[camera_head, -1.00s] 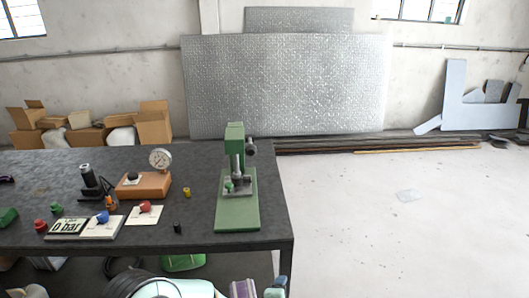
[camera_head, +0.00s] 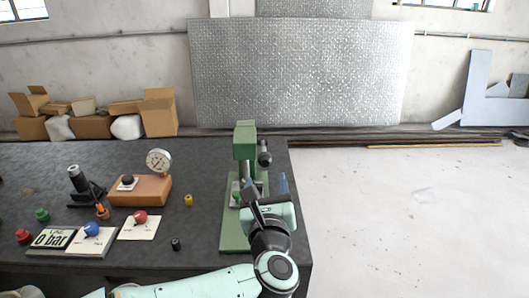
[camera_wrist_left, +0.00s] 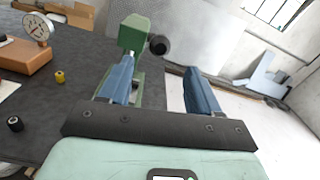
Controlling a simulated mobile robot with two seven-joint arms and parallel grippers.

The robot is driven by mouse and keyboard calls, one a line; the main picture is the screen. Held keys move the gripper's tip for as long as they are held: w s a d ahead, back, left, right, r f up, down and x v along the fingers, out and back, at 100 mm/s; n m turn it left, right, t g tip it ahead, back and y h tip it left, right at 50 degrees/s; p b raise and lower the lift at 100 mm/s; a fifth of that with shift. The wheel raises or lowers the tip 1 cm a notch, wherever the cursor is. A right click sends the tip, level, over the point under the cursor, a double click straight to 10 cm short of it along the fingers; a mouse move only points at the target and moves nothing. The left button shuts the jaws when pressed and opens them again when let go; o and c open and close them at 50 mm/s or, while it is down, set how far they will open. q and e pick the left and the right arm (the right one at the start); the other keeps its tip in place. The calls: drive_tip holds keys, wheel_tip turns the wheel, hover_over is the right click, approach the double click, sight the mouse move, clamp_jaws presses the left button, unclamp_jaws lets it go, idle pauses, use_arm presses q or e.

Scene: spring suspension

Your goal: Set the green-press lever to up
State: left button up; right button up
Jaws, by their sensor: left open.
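The green press (camera_head: 245,140) stands near the right end of the dark workbench, with its head on a column over a green base plate (camera_head: 236,238). Its lever ends in a dark round knob (camera_head: 265,157) at the right side of the head; the lever's exact angle is hard to tell. My left gripper (camera_head: 267,187) is open and empty, in front of the press and below the knob in the picture, hiding part of the base. In the wrist view, the press head (camera_wrist_left: 133,33) and the knob (camera_wrist_left: 159,45) show beyond the blue fingers (camera_wrist_left: 159,65). My right gripper is not in view.
Left of the press are a yellow piece (camera_head: 188,200), a small black piece (camera_head: 176,244), an orange block (camera_head: 140,190) with a gauge (camera_head: 158,161), and cards with red and blue knobs.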

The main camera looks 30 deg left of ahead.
sight(265, 156)
use_arm(q)
drive_tip(key=p+x, duration=0.3)
drive_tip(key=x, duration=0.9)
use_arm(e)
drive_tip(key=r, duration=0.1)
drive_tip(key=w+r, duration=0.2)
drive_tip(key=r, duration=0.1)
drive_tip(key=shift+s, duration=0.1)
use_arm(q)
clamp_jaws()
drive_tip(key=shift+d+r, duration=0.1)
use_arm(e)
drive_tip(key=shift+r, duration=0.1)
